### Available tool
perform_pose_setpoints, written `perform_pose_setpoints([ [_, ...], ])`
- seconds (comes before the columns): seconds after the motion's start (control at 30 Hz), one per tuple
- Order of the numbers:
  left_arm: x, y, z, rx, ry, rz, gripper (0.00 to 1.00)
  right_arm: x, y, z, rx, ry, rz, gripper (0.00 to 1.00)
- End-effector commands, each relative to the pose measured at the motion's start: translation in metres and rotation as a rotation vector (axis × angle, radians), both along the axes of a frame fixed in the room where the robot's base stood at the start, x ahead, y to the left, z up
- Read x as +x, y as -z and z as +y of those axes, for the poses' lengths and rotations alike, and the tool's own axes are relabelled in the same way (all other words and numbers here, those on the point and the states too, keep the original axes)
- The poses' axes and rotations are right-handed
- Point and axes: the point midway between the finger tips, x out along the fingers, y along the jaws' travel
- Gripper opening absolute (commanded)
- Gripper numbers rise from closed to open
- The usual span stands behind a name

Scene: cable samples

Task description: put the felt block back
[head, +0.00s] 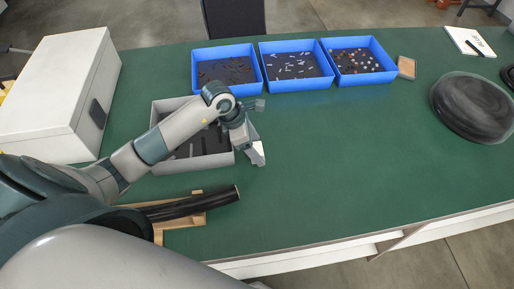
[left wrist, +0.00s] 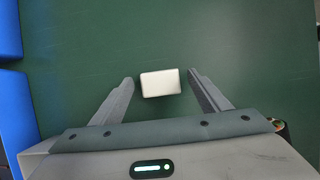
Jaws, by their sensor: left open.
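A small pale, nearly white block (left wrist: 160,83), which looks like the felt block, lies on the green table top. In the left wrist view it sits between the open fingers of my left gripper (left wrist: 160,80), with a gap on each side. In the head view my left gripper (head: 258,158) points down at the table just right of the grey tray (head: 189,165). My right gripper is out of view.
Three blue bins (head: 226,91) of small parts stand along the back. A small tan block (head: 407,67) lies right of them. A black cable sample (head: 190,205) rests on a wooden stand at the front. A white case (head: 55,90) stands left, a dark coil (head: 470,105) right. The middle right is clear.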

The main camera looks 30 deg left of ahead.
Motion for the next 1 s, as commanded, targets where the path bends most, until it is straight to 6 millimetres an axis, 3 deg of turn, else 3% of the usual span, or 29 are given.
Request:
perform_pose_setpoints([
  [0.37,-0.014,-0.058,0.021,0.004,0.002,-0.005,0.7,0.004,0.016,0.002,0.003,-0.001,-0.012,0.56],
  [0.6,-0.022,-0.089,0.03,0.001,0.001,-0.003,0.7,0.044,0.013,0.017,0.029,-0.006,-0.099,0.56],
  [0.8,-0.025,-0.099,0.033,0.002,0.002,0.001,0.7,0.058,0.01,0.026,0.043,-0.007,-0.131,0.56],
  [1.0,-0.025,-0.1,0.033,0.001,0.001,0.0,0.7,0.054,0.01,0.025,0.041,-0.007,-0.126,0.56],
])
